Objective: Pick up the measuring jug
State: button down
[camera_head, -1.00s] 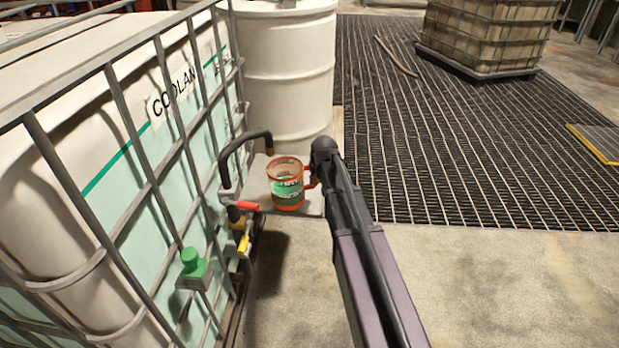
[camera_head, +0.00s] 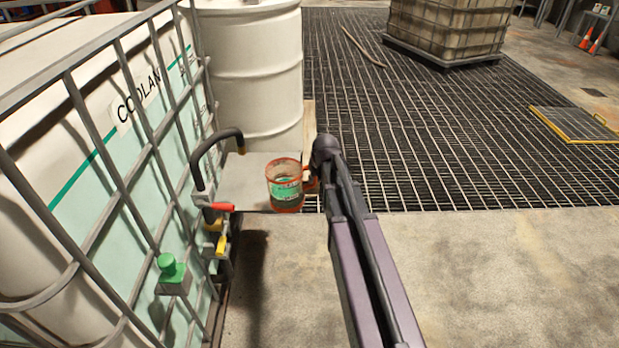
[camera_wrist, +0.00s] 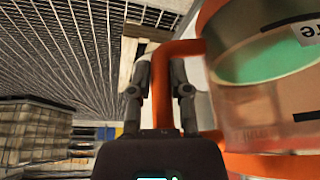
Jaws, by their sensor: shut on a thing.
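The measuring jug (camera_head: 285,192) is a clear cup with orange rim, base and handle and green content. It looks upright at the right front edge of a pale platform (camera_head: 248,165); I cannot tell how far above it. My gripper (camera_head: 313,178) is at the jug's right side, largely hidden by my arm. In the wrist view, my gripper (camera_wrist: 161,88) is shut with its two fingers on either side of the jug's upright orange handle. The jug body (camera_wrist: 265,110) fills the right of that view, cut off by the frame.
A caged coolant tank (camera_head: 90,190) stands at the left, with a black hose (camera_head: 205,155), red lever (camera_head: 222,207) and green cap (camera_head: 170,267). A white drum (camera_head: 255,80) is behind the jug. Grating (camera_head: 440,150) and bare concrete (camera_head: 500,270) lie open at the right.

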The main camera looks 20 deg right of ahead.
jog(key=shift+s+d+r, duration=0.1)
jog(key=shift+s+d, duration=0.4)
jog(key=shift+d, duration=0.15)
jog(key=shift+s+d, duration=0.1)
jog(key=shift+r, duration=0.15)
dwell(0.6)
notch_tip(320, 180, up, 29)
jog(key=p, duration=2.9)
jog(key=shift+f, duration=0.2)
jog(key=shift+d, duration=0.15)
